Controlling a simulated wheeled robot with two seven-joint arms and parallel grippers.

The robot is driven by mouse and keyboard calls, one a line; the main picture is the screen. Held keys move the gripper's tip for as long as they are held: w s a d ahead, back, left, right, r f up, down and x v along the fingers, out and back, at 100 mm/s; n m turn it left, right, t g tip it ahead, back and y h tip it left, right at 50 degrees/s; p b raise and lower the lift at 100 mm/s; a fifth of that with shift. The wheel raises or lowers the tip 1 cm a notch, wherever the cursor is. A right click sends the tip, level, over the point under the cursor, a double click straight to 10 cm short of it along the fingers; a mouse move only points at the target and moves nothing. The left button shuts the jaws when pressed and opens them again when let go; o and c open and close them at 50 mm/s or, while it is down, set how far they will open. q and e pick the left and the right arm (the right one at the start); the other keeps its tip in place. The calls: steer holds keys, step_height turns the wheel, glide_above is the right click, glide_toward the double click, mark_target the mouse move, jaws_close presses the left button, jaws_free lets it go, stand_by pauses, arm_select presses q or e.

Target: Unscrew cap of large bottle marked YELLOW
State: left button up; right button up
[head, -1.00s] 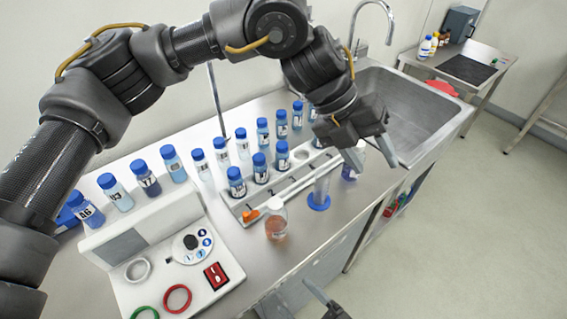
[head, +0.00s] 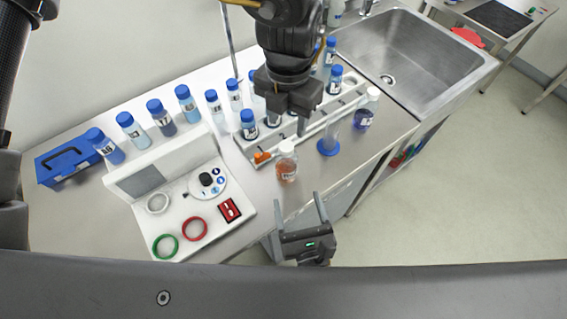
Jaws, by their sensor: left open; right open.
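Two clear bottles with white caps stand on the steel counter. One holds orange liquid (head: 287,166) in front of the rack; the other holds dark blue-violet liquid (head: 364,112) to the right of the rack. Their labels are too small to read, so I cannot tell which is marked YELLOW. My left gripper (head: 287,122) is open, pointing down over the bottle rack, and hides part of it. My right gripper (head: 298,214) is open and empty at the counter's front edge, below the orange bottle and apart from it.
Several blue-capped bottles (head: 187,104) line the back. A device panel (head: 180,250) with red and green rings is left, a blue toolbox (head: 66,166) beyond, a sink (head: 420,60) right.

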mark_target(289, 170)
arm_select(q)
steer(key=shift+w, duration=0.1)
arm_select(e)
steer(key=x, duration=1)
steer(key=shift+w+a, duration=0.15)
steer(key=shift+w, duration=0.2)
